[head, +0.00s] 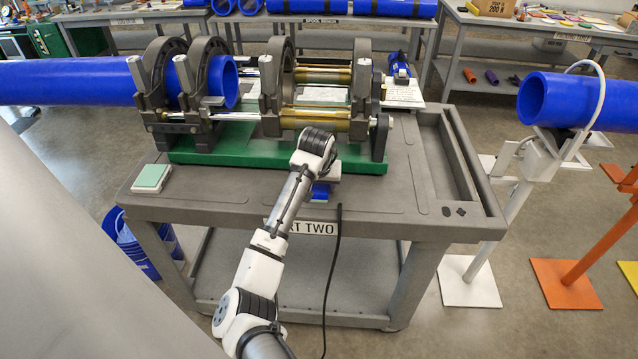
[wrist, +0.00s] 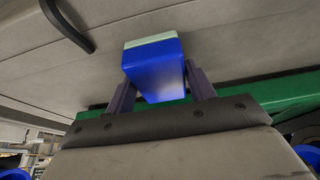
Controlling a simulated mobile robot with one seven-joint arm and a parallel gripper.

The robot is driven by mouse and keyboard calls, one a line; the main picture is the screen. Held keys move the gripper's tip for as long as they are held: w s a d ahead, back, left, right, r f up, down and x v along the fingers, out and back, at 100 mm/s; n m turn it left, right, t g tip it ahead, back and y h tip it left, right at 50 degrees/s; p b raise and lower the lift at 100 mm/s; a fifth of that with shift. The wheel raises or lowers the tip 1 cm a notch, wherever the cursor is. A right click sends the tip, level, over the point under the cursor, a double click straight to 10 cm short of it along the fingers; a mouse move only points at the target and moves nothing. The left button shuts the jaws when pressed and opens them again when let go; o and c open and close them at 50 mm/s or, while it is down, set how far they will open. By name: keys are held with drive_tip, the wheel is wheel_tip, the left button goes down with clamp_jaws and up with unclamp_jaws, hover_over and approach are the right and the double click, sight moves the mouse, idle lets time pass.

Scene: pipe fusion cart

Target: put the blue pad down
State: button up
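The blue pad (wrist: 155,70) is a blue block with a pale green layer along its far edge in the wrist view. It sits between the two fingers of my gripper (wrist: 160,88), which close on its sides. In the head view a small part of the blue pad (head: 320,192) shows below my wrist, near the front edge of the grey cart top (head: 240,196). My arm hides the rest of it. I cannot tell whether the pad touches the cart top.
A pale green-topped block (head: 152,177) lies at the cart's left front corner. The green base (head: 225,147) of the pipe clamp machine stands just behind my gripper. Cart top to the right (head: 400,195) is clear. A black cable (head: 333,265) hangs over the front edge.

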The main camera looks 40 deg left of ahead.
drive_tip(key=o, duration=0.3)
drive_tip(key=shift+r, duration=0.1)
